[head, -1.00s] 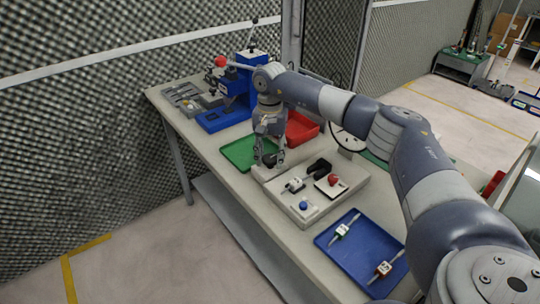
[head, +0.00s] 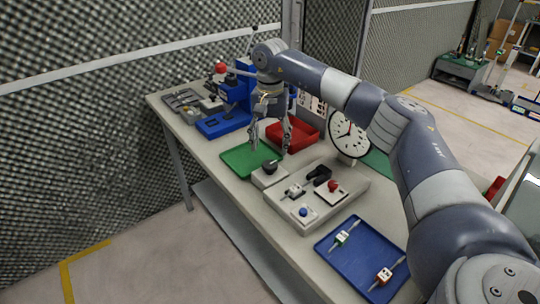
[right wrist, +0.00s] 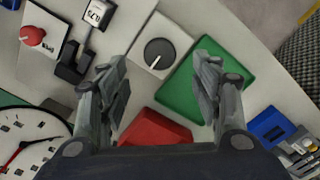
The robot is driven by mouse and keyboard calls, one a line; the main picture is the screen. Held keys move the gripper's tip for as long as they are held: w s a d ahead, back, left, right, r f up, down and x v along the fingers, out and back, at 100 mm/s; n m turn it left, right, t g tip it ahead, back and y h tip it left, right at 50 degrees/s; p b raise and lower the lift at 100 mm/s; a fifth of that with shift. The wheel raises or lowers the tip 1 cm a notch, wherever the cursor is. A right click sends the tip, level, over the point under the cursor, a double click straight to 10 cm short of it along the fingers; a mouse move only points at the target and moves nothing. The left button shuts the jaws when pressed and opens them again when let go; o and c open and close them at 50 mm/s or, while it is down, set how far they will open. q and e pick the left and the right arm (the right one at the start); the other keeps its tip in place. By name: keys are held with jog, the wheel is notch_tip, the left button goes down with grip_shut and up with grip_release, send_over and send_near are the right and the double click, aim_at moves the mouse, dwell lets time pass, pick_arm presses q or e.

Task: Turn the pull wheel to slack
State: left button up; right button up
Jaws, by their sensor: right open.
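The wheel, a round black knob (head: 270,167) with a white pointer line, sits on a pale grey block (head: 264,180) at the far end of the grey control panel. In the right wrist view the knob (right wrist: 161,53) lies between and beyond my fingers, and its pointer slants toward the lower left. My right gripper (head: 270,150) is open and empty above the knob, fingers spread apart. In the right wrist view its fingertips (right wrist: 160,73) stand on either side, apart from the knob. I cannot read any marking for slack. My left gripper is not in view.
A green tray (head: 240,160) and a red bin (head: 305,140) lie close to the knob. The panel also carries a red button (head: 333,185), a blue button (head: 303,211) and a black lever part (head: 318,174). A clock (head: 349,134) stands behind; a blue tray (head: 343,266) lies nearer.

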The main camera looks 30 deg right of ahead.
notch_tip(320, 180, up, 5)
jog(key=shift+r, duration=0.1)
dwell(0.7)
